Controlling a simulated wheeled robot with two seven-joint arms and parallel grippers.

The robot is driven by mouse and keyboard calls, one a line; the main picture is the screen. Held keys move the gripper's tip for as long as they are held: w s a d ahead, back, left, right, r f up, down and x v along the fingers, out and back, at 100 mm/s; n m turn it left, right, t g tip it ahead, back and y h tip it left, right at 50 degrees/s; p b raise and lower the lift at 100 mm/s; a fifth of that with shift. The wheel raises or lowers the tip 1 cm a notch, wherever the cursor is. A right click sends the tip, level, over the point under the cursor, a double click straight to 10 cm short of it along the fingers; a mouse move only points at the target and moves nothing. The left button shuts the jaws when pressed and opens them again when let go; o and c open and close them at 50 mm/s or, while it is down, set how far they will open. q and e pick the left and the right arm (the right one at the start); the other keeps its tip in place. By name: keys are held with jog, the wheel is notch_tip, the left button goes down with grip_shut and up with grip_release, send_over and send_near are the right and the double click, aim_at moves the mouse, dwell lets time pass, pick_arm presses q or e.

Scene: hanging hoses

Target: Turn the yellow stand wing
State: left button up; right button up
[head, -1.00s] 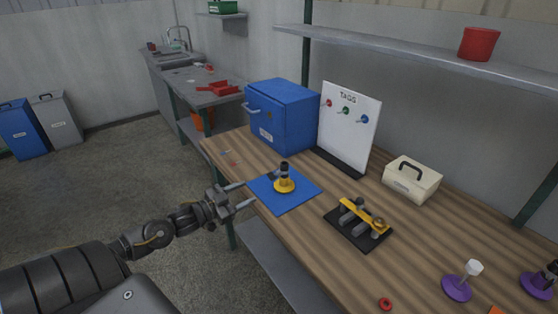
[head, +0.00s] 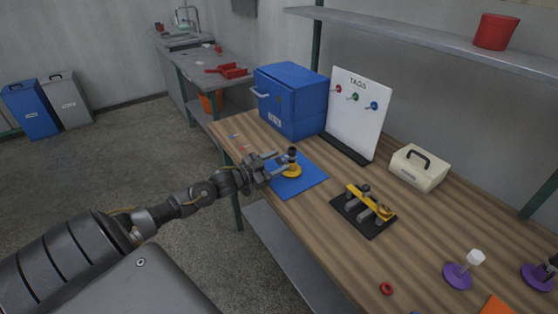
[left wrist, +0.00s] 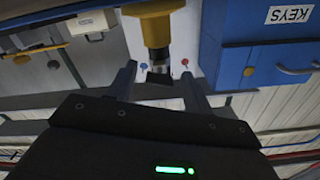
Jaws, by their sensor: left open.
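The yellow stand (head: 292,171) has a round base and a dark upper part (head: 291,152), and it stands upright on a blue mat (head: 308,184). My left gripper (head: 281,162) is open at the stand's near left side, level with its upper part. In the left wrist view, which is upside down, the yellow stand (left wrist: 155,28) shows at the top, with its dark end between or just beyond the two open fingers (left wrist: 159,72). I cannot tell whether the fingers touch it. The wing's shape is too small to make out. My right gripper is not in view.
A blue cabinet (head: 290,100) and a white tag board (head: 356,115) stand behind the mat. A black plate with a yellow bar (head: 370,203) sits to the right. Further right are a cream box (head: 420,167), a red ring (head: 386,288) and purple stands (head: 458,276).

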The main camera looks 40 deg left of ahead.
pick_arm(q)
jog(key=shift+w+d, duration=0.15)
jog(key=shift+w, duration=0.35)
jog(key=c, duration=1)
